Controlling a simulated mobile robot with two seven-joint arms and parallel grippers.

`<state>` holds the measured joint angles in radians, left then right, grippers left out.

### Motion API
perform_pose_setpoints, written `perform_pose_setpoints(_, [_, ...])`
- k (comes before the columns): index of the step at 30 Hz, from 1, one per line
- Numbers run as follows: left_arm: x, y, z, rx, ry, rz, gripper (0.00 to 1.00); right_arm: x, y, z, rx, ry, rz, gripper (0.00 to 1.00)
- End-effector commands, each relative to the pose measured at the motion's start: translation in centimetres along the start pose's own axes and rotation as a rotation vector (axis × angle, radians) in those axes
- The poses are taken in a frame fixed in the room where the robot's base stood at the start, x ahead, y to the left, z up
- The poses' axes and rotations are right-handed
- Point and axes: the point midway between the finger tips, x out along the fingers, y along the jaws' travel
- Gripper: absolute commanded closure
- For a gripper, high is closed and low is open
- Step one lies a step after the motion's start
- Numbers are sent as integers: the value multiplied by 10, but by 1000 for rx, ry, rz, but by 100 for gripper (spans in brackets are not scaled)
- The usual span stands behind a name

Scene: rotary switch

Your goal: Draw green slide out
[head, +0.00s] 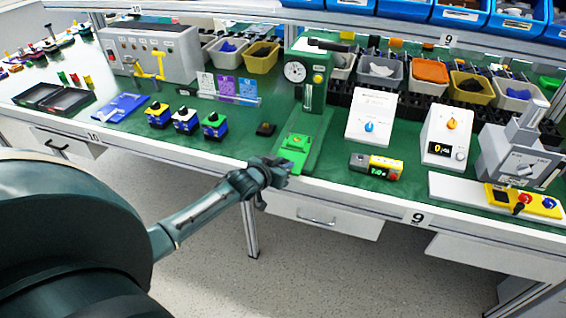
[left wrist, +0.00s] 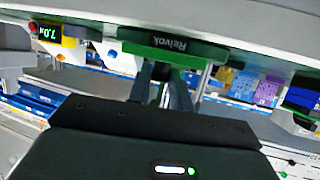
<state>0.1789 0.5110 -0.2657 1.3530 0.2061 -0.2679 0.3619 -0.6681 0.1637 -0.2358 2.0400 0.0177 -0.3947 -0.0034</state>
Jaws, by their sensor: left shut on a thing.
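The green slide (head: 297,143) is at the foot of the green press with a round dial (head: 309,72), at the front of the bench. In the left wrist view its green front, or that of the base below it, shows as a bar (left wrist: 205,52) with the lettering "Relvok". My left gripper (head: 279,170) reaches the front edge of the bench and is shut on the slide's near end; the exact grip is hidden. In the left wrist view the fingers (left wrist: 163,80) meet the green bar. My right gripper is not in view.
A drawer (head: 322,216) is under the bench edge. The floor in front is clear.

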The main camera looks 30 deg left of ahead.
Motion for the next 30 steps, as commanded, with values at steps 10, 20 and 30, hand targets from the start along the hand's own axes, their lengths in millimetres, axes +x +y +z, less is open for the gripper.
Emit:
perform_pose_setpoints(10, [-1, 2, 3, 0, -4, 4, 100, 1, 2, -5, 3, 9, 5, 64])
perform_pose_setpoints(20, [-1, 1, 2, 0, -2, 3, 57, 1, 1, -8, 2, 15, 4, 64])
perform_pose_setpoints(30, [-6, 1, 0, 1, 0, 2, 57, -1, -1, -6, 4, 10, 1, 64])
